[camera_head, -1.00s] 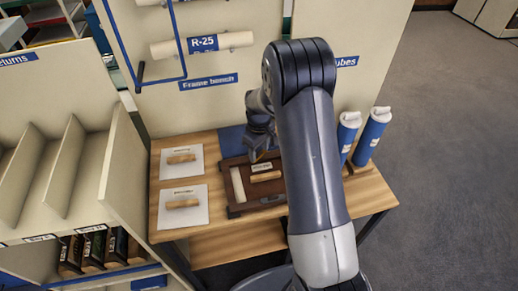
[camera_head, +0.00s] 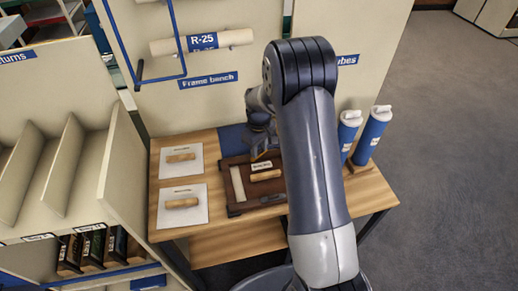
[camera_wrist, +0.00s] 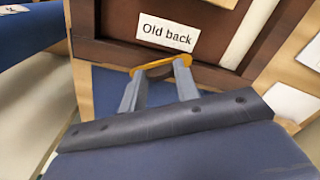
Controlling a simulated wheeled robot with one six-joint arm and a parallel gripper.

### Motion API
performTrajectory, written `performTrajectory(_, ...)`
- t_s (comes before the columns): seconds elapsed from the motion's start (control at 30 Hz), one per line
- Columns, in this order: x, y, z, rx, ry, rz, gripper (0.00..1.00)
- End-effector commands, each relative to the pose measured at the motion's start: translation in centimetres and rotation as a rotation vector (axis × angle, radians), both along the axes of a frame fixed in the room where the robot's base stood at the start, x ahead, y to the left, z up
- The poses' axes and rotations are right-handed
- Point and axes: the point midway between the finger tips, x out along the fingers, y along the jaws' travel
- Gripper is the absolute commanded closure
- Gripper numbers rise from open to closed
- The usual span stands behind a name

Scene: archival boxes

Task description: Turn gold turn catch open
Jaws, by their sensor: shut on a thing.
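The gold turn catch (camera_wrist: 160,64) sits at the edge of the brown frame (camera_wrist: 110,25), beside the "Old back" label (camera_wrist: 168,33). In the wrist view my gripper (camera_wrist: 160,78) has its two fingers on either side of the catch, shut on it. In the head view my gripper (camera_head: 260,152) is at the far edge of the frame (camera_head: 236,207) lying on the bench. The catch is too small to make out clearly there, and my arm hides the frame's right part.
Two white boards with wooden handles lie left on the bench, a far one (camera_head: 180,170) and a near one (camera_head: 170,215). Two blue tubes (camera_head: 371,135) (camera_head: 347,137) stand at the right. A shelf unit (camera_head: 125,180) stands close on the left. A panel (camera_head: 215,105) rises behind the bench.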

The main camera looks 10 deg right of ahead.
Motion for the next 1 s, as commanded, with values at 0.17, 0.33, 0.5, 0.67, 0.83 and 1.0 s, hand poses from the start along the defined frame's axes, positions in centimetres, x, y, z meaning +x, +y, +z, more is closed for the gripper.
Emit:
performTrajectory(0.17, 0.04, -0.01, -0.18, 0.000, -0.001, -0.122, 0.93)
performTrajectory(0.33, 0.07, -0.02, -0.12, 0.000, -0.002, -0.257, 0.93)
performTrajectory(0.5, 0.06, -0.02, -0.08, 0.000, -0.001, -0.380, 0.93)
performTrajectory(0.67, 0.07, -0.02, -0.04, 0.000, -0.002, -0.470, 0.93)
performTrajectory(0.83, 0.07, -0.02, 0.01, 0.000, -0.002, -0.533, 0.93)
performTrajectory(1.0, 0.07, -0.02, 0.06, 0.000, -0.002, -0.563, 0.93)
